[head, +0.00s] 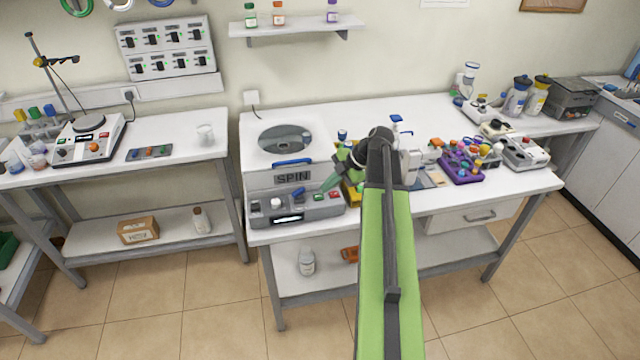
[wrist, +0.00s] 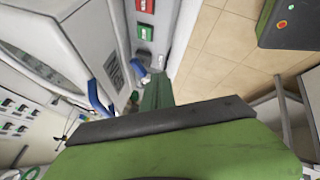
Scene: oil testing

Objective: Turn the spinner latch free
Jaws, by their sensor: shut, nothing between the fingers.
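The spinner (head: 255,165) is a white box with a round dark window in its top and a SPIN label on its front. A blue bar handle (head: 292,162) sits above the label; it also shows in the wrist view (wrist: 98,97). A small blue lever (head: 298,195), which may be the latch, stands on the grey front panel (head: 325,210); a blue lever also shows in the wrist view (wrist: 138,68). My gripper (head: 328,184) is shut and empty, just right of the SPIN label, above the panel's right end. Contact with the lever cannot be told.
A purple rack (head: 460,168) with colourful pieces stands on the bench to the right, past my arm. A yellow item (head: 350,193) sits close to the panel's right end. Green (wrist: 145,32) and red buttons on the panel show in the wrist view. The floor in front is clear.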

